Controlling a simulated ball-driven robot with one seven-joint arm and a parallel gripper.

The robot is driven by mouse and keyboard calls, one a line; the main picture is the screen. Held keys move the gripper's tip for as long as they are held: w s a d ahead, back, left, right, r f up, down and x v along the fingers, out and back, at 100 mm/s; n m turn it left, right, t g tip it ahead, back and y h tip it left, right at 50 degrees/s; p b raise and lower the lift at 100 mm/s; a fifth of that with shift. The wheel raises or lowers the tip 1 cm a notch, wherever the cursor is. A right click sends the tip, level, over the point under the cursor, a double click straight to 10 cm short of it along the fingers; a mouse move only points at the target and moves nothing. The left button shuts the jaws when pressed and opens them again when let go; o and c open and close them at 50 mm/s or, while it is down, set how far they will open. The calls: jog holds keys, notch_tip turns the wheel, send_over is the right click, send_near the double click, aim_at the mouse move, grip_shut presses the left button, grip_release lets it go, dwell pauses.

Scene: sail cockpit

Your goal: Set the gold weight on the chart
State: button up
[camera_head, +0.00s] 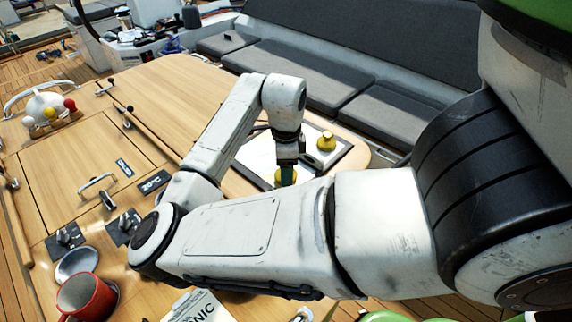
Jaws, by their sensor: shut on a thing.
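A white chart (256,155) with a dark border lies at the right end of the wooden table, partly hidden by my arm. My gripper (287,176) points down over the chart's near part, its lower end close to my forearm. It is shut on a gold weight (279,180), which shows only in part behind the fingers and forearm. Whether this weight touches the chart cannot be told. A second gold weight (326,142) stands upright near the chart's right edge, apart from my gripper.
A red mug (84,298) and a grey saucer (77,264) are at the lower left. A white holder (46,106) with red and yellow balls is at the left. A printed box or book (196,307) lies at the front. Dark cushioned benches (300,75) run behind. The table's middle is clear.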

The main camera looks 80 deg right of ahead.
jog(key=shift+f, duration=0.15)
jog(key=o, duration=1.4)
jog(key=shift+c, duration=0.2)
notch_tip(320, 180, up, 12)
jog(key=b, duration=0.1)
jog(key=shift+b, duration=0.3)
